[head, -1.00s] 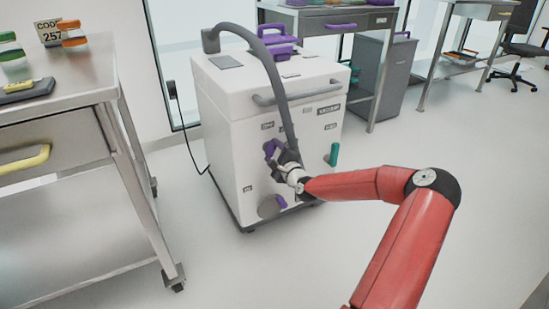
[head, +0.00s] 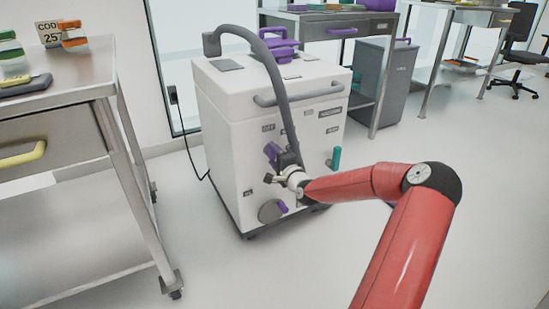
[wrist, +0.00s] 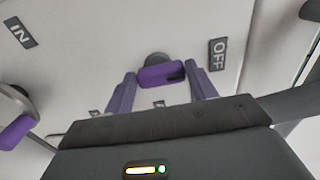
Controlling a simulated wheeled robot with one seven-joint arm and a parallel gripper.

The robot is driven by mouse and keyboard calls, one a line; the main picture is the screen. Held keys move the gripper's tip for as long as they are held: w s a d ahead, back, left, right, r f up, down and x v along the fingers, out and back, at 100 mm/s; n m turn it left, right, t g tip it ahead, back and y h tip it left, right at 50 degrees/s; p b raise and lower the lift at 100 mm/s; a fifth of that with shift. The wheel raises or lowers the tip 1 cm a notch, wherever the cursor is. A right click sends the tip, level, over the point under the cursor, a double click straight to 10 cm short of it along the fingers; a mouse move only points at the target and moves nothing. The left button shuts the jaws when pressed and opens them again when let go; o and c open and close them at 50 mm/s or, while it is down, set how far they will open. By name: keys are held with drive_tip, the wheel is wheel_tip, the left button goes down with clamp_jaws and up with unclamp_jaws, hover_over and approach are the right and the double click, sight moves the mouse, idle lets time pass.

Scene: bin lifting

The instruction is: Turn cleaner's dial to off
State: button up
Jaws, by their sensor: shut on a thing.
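The cleaner (head: 225,125) is a white box on a dark base with a grey hose. On its front is a dial with a purple handle (wrist: 158,75) on a grey round base. My gripper (wrist: 162,80) has its two purple fingers at either end of this handle and is shut on it. The OFF label (wrist: 218,54) is just right of the handle in the wrist view. In the head view the OFF label (head: 268,127) is above my gripper (head: 272,153), which covers most of the dial.
A lower grey knob with a purple handle (head: 271,210) sits below, by the IN label (wrist: 20,33). A green handle (head: 336,157) is on the cleaner's right. A metal cart (head: 60,85) stands left, a grey bin (head: 388,85) behind.

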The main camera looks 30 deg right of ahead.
drive_tip(key=shift+f, duration=0.1)
drive_tip(key=o, duration=1)
drive_tip(key=s, duration=0.8)
drive_tip(key=shift+w, duration=0.1)
